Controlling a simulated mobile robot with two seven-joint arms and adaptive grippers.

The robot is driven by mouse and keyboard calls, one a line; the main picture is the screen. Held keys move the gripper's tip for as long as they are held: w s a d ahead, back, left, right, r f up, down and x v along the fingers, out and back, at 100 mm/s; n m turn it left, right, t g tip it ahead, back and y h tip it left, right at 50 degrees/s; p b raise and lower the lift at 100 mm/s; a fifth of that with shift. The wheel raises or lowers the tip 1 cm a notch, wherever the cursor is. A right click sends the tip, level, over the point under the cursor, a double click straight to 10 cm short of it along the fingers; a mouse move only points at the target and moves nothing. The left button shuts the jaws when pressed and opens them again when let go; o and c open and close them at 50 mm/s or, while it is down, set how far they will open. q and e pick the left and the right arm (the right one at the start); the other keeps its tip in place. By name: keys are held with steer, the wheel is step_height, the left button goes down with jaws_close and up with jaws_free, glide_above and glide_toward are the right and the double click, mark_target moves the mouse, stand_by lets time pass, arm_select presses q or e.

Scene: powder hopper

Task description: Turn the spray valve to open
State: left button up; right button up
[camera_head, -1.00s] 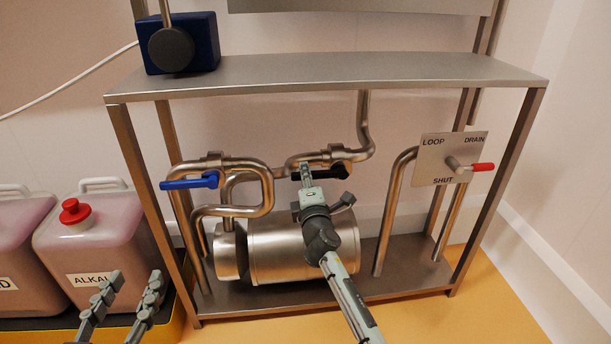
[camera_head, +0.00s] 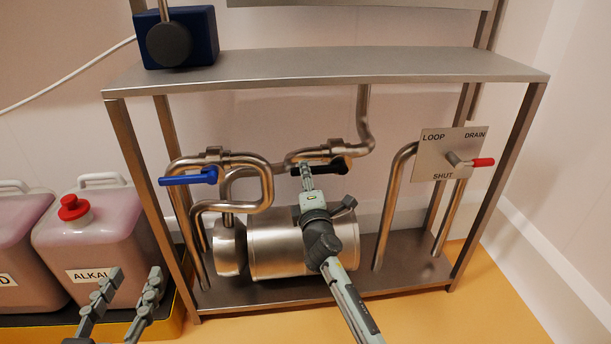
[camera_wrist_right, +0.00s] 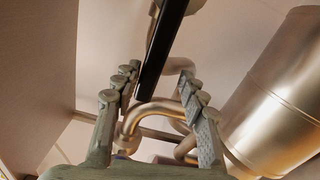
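Two pipe valves show in the head view. One has a blue lever (camera_head: 187,178) on the left. The other has a black lever (camera_head: 332,167) on the middle pipe, lying roughly level. No label tells which is the spray valve. My right gripper (camera_head: 306,174) is at the black lever. In the right wrist view the black lever (camera_wrist_right: 162,50) runs between and beyond the spread fingers of this gripper (camera_wrist_right: 158,88); I see no grip on it. My left gripper (camera_head: 125,285) is open and empty at the lower left, away from the valves.
A plate (camera_head: 437,152) marked LOOP, DRAIN and SHUT carries a red-tipped lever (camera_head: 483,162) pointing right. A steel cylinder (camera_head: 278,245) lies under the pipes. The steel shelf (camera_head: 330,67) spans above. Jugs, one with a red cap (camera_head: 72,207), stand at the left.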

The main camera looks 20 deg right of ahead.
steer(key=v, duration=1)
steer(key=shift+s, duration=0.3)
